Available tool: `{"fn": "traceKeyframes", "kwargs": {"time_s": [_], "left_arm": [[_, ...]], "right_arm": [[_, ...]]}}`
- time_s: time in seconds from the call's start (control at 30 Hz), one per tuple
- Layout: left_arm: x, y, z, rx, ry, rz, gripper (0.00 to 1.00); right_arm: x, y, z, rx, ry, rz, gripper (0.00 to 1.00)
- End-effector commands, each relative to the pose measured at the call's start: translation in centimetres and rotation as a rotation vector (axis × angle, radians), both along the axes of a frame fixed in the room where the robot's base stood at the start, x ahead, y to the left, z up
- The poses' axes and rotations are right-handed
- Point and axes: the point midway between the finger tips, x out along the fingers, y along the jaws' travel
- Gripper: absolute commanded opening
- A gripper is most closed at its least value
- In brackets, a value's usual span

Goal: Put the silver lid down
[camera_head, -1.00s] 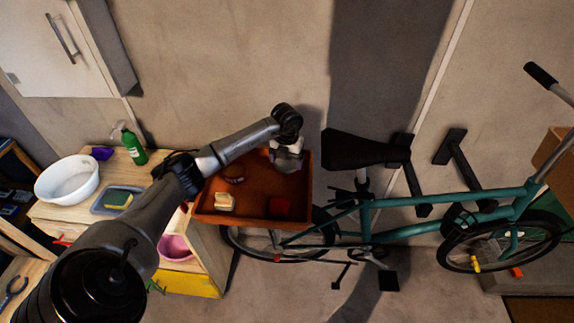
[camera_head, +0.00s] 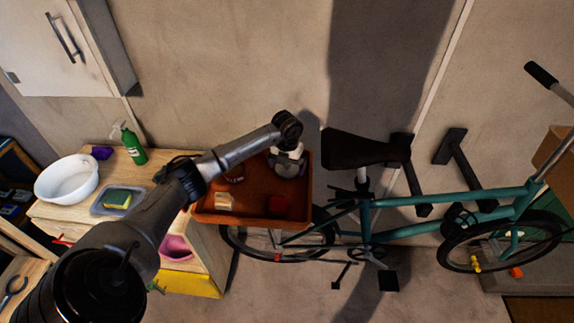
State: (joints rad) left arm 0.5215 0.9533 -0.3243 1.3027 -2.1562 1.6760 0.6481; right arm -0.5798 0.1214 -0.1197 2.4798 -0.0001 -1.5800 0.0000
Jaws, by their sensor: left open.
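The silver lid (camera_head: 289,170) is a small grey shape in the back right corner of the orange-brown crate (camera_head: 240,219). My left arm reaches in from the lower left over the crate. My left gripper (camera_head: 287,155) points down right above the lid and is open. The gripper partly covers the lid, and I cannot tell whether the fingers touch it. My right gripper is not in view.
The crate also holds a cream block (camera_head: 224,201), a red item (camera_head: 278,206) and a dark red ring-like item (camera_head: 234,174). A white basin (camera_head: 67,180), green spray bottle (camera_head: 133,146) and sponge tray (camera_head: 104,207) stand left. A teal bicycle (camera_head: 420,197) stands right.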

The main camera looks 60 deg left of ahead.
Motion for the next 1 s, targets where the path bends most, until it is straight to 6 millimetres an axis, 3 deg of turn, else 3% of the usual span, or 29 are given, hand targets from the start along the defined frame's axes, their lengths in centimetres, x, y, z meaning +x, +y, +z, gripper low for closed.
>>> {"fn": "traceKeyframes", "kwargs": {"time_s": [0.17,0.6,0.8,1.0], "left_arm": [[0.1,0.1,1.9,0.002,-0.004,-0.001,1.00],[0.0,0.0,9.6,0.001,-0.003,0.000,1.00],[0.0,0.0,11.6,0.001,-0.001,0.000,1.00],[0.0,0.0,12.2,0.000,0.000,0.000,1.00]], "right_arm": [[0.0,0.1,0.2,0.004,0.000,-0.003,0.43],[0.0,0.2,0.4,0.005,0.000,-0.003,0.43],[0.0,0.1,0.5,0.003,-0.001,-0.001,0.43],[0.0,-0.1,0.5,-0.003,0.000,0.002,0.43]]}}
